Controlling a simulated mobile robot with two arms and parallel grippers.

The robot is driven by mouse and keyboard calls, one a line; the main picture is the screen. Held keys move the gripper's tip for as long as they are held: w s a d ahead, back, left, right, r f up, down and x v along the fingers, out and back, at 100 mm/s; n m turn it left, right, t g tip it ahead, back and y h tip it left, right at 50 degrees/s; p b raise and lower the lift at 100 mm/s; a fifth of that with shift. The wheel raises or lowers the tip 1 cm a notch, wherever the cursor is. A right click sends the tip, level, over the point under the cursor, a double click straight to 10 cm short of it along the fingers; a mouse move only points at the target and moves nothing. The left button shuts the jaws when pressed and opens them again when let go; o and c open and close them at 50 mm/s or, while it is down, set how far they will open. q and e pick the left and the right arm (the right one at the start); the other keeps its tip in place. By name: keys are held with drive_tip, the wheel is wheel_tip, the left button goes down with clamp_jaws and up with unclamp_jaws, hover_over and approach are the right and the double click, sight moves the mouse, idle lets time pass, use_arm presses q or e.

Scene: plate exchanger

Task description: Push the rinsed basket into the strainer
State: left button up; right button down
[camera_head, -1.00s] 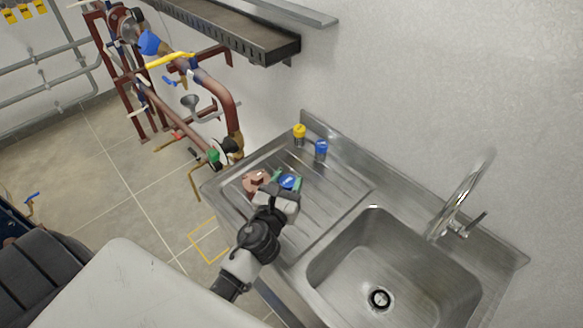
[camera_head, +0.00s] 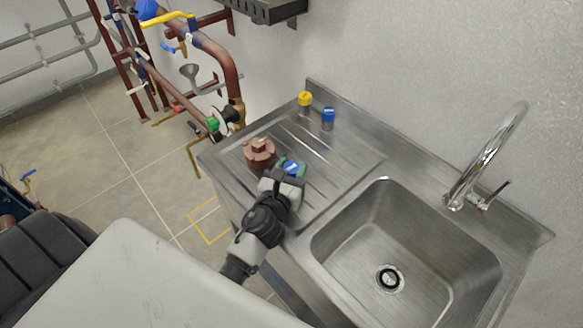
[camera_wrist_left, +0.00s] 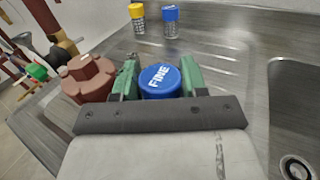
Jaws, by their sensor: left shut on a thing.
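My left gripper (camera_head: 291,166) is over the ribbed drainboard, with its green fingers shut on a blue-capped basket (camera_wrist_left: 159,82). The cap reads "FINE" in the left wrist view; the body under it is hidden. A reddish-brown cap with a raised boss (camera_head: 260,152) sits on the drainboard just left of the gripper and also shows in the left wrist view (camera_wrist_left: 88,79). I cannot make out for certain which part of the red-brown pipework (camera_head: 222,65) is the strainer. My right gripper is not in view.
A yellow-capped basket (camera_head: 305,100) and another blue-capped basket (camera_head: 328,118) stand at the back of the drainboard (camera_head: 345,160). The sink basin (camera_head: 400,230) and tap (camera_head: 485,165) are to the right. A green-handled valve (camera_head: 213,124) lies beyond the drainboard's left edge.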

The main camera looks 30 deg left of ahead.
sight(291, 168)
use_arm(q)
drive_tip(key=shift+f, duration=0.45)
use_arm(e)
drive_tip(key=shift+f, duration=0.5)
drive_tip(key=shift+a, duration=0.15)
use_arm(q)
drive_tip(key=o, duration=1)
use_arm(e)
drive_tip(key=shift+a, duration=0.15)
use_arm(q)
drive_tip(key=shift+r, duration=0.1)
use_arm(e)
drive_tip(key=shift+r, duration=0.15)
use_arm(q)
wheel_tip(291, 168, up, 9)
drive_tip(key=p, duration=0.8)
drive_tip(key=shift+p, duration=0.4)
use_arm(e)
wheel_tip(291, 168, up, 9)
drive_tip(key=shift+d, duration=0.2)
